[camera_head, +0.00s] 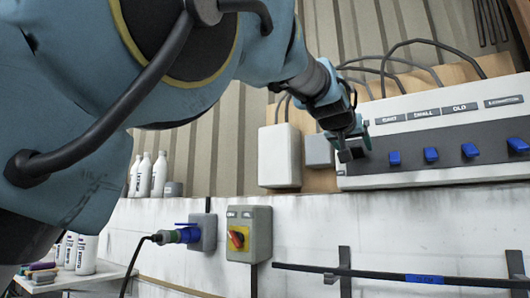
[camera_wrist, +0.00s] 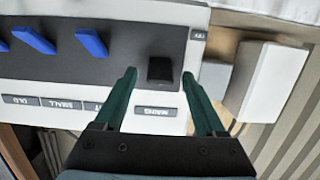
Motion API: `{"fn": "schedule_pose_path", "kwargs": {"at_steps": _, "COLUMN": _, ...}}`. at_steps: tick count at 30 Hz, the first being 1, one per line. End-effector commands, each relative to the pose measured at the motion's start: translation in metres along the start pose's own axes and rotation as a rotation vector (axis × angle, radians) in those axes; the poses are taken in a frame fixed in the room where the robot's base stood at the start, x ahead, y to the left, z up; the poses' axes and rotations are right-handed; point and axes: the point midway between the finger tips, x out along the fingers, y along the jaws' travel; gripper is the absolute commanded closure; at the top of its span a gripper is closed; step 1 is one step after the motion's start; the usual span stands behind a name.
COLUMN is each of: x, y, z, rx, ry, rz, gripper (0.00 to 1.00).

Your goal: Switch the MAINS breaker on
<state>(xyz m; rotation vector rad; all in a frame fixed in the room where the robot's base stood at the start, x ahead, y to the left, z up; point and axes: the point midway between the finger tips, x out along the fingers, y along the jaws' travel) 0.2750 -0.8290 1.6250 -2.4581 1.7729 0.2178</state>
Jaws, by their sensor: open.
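The MAINS breaker is a black lever (camera_wrist: 160,71) on the dark strip of a white breaker panel (camera_wrist: 40,72). Its MAINS label (camera_wrist: 156,112) is readable in the wrist view. My gripper (camera_wrist: 159,77) is open, with one green finger on each side of the black lever and visible gaps to it. In the head view, my gripper (camera_head: 351,136) is at the left end of the panel (camera_head: 450,177), and the black lever (camera_head: 352,153) shows between and just below the fingers. I cannot tell whether the lever is on or off, or how far the fingertips are from the panel face.
A row of blue breaker levers (camera_head: 430,155) runs right of the black one in the head view. Grey (camera_head: 318,150) and white (camera_head: 280,156) boxes stand to its left.

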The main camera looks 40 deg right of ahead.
Motion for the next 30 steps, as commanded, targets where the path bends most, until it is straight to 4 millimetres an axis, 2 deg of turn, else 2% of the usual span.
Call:
{"fn": "schedule_pose_path", "kwargs": {"at_steps": 3, "x": -0.014, "y": 0.001, "z": 0.008, "rx": -0.001, "ry": 0.0, "rz": 0.006, "gripper": 0.28}}
{"fn": "schedule_pose_path", "kwargs": {"at_steps": 18, "x": -0.074, "y": 0.0, "z": 0.004, "rx": 0.0, "ry": 0.002, "rz": 0.002, "gripper": 0.28}}
{"fn": "schedule_pose_path", "kwargs": {"at_steps": 24, "x": -0.083, "y": 0.0, "z": 0.002, "rx": -0.001, "ry": 0.0, "rz": 0.0, "gripper": 0.28}}
{"fn": "schedule_pose_path", "kwargs": {"at_steps": 30, "x": -0.084, "y": 0.0, "z": 0.001, "rx": 0.0, "ry": -0.001, "rz": 0.0, "gripper": 0.28}}
